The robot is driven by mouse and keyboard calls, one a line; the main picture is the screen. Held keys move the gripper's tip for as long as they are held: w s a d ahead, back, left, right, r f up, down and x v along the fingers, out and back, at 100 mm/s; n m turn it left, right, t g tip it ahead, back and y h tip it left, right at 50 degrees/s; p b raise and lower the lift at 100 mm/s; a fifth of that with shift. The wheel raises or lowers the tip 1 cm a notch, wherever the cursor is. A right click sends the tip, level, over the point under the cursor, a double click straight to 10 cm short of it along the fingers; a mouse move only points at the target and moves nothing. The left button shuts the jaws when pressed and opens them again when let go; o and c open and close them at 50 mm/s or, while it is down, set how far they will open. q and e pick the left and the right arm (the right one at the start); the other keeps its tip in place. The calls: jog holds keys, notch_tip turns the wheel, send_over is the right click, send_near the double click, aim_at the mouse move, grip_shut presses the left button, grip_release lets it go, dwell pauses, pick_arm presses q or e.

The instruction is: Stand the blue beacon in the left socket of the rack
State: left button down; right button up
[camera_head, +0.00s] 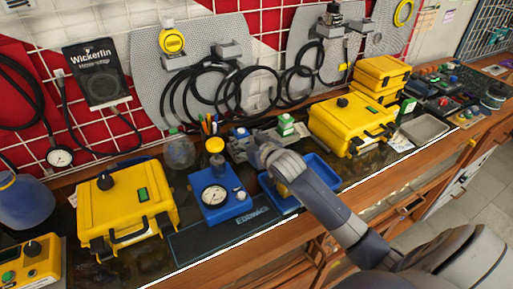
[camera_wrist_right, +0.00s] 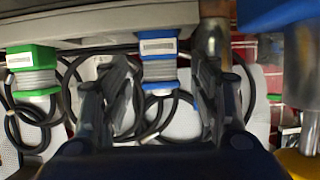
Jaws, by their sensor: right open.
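The grey rack (camera_head: 262,146) stands behind the blue tray, partly hidden by my right arm. The blue beacon (camera_head: 240,132) is upright at the rack's left part; the green beacon (camera_head: 286,124) stands at its right part. In the right wrist view, which looks upside down, the blue beacon (camera_wrist_right: 158,70) has its base at the rack (camera_wrist_right: 80,42), and the green beacon (camera_wrist_right: 33,68) is to its left. My right gripper (camera_wrist_right: 160,90) is open, a finger on each side of the blue beacon; contact is not clear. In the head view the right gripper (camera_head: 260,148) is at the rack.
A blue tray (camera_head: 328,170) lies under my right forearm. A blue gauge block (camera_head: 226,208) is to the left, with a yellow-topped item (camera_head: 214,146) behind it. Yellow cases (camera_head: 128,205) stand on both sides. Black hoses hang behind the rack.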

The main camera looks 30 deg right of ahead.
jog(key=v, duration=0.7)
jog(key=shift+s, duration=0.25)
jog(key=shift+r, duration=0.15)
